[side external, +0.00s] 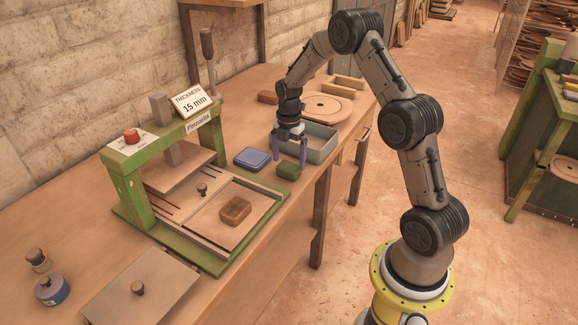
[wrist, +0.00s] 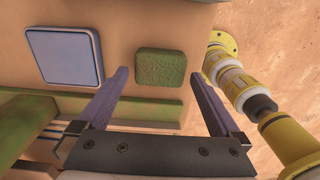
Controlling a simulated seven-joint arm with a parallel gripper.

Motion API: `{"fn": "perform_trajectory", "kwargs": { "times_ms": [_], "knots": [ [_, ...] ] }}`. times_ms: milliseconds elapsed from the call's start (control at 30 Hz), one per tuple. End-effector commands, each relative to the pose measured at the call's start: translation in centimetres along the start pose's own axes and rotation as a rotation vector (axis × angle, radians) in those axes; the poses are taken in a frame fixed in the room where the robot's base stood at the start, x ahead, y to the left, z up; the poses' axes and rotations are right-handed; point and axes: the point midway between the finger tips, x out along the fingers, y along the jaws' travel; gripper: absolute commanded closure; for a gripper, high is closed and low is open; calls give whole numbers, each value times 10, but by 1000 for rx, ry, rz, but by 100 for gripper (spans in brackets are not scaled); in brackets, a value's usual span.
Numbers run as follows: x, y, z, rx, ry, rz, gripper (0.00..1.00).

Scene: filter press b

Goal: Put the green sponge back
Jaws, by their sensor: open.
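The green sponge (side external: 288,171) lies flat on the workbench near its front edge, between the press and the grey tray. It also shows in the wrist view (wrist: 160,72), a textured green block. My gripper (side external: 289,163) is open and empty, pointing down close to the sponge. In the wrist view, the gripper's two purple fingers (wrist: 160,78) stand apart on either side of the sponge, with visible gaps. I cannot tell how far the fingertips are above the bench. A shallow grey tray (side external: 321,155) stands just beyond my gripper.
A blue flat box (side external: 252,158) lies left of the sponge and also shows in the wrist view (wrist: 63,53). The green press (side external: 128,190) stands further left, with a brown block (side external: 235,210) on its bed. A round wooden board (side external: 324,108) lies behind the tray.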

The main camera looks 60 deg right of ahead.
Motion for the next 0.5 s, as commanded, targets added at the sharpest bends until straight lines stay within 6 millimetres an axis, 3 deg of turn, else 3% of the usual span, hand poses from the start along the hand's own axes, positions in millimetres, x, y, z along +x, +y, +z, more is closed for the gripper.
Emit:
{"fn": "perform_trajectory", "kwargs": {
  "times_ms": [200,500],
  "knots": [
    [-48,1,0,0,-2,4,0],
    [-84,0,0,1,-1,1,0]
  ]
}}
